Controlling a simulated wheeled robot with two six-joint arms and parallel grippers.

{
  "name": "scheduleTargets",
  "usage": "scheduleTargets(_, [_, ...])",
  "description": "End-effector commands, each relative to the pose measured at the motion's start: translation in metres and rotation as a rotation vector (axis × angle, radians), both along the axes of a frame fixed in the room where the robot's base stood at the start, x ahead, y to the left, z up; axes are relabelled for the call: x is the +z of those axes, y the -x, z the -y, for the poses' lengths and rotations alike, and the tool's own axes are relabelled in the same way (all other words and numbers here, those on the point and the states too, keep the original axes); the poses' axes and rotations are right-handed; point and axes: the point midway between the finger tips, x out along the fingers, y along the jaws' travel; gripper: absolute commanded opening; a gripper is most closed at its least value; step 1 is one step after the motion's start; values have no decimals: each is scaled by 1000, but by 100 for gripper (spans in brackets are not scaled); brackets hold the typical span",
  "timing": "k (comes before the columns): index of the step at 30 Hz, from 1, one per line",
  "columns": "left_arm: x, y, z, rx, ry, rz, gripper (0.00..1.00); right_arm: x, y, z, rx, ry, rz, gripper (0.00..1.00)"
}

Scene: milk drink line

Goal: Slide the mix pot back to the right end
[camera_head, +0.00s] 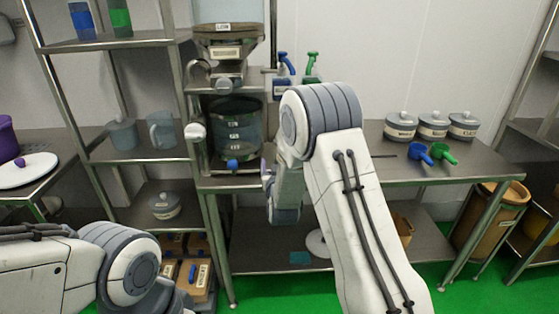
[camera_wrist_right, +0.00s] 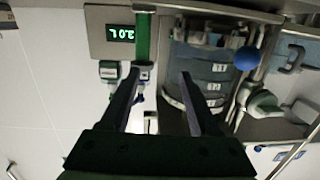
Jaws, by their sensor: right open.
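The mix pot appears to be the dark see-through vessel (camera_head: 236,128) with several level labels, standing in the steel frame below a hopper in the head view. A blue ball knob (camera_head: 232,164) is at its lower front. In the right wrist view, which is turned over, the vessel (camera_wrist_right: 203,75) lies beyond the fingers, with its blue knob (camera_wrist_right: 246,58) to the right. My right gripper (camera_wrist_right: 160,75) is open, with nothing seen between its fingers. In the head view my right arm hides most of it. My left gripper is not in view; only part of its arm shows.
A hopper (camera_head: 228,38) hangs above the vessel. Lidded jars (camera_head: 433,125), a blue scoop (camera_head: 420,153) and a green scoop (camera_head: 443,153) occupy the steel table's (camera_head: 385,172) right side.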

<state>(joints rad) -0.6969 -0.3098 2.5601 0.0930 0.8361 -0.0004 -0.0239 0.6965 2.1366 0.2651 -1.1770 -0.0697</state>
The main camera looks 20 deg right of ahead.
Motion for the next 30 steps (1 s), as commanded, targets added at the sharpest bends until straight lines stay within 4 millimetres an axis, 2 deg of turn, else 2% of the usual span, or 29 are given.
scheduleTargets(1, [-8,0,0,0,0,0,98,-10,-1,13,-27,13,32,62])
scheduleTargets(6, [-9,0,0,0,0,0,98,-8,-7,30,-61,35,90,62])
scheduleTargets(11, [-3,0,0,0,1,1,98,-5,-27,36,-62,35,94,62])
scheduleTargets(21, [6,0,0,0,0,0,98,-7,-83,51,-59,35,91,62])
scheduleTargets(30, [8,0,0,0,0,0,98,-7,-102,56,-58,33,89,62])
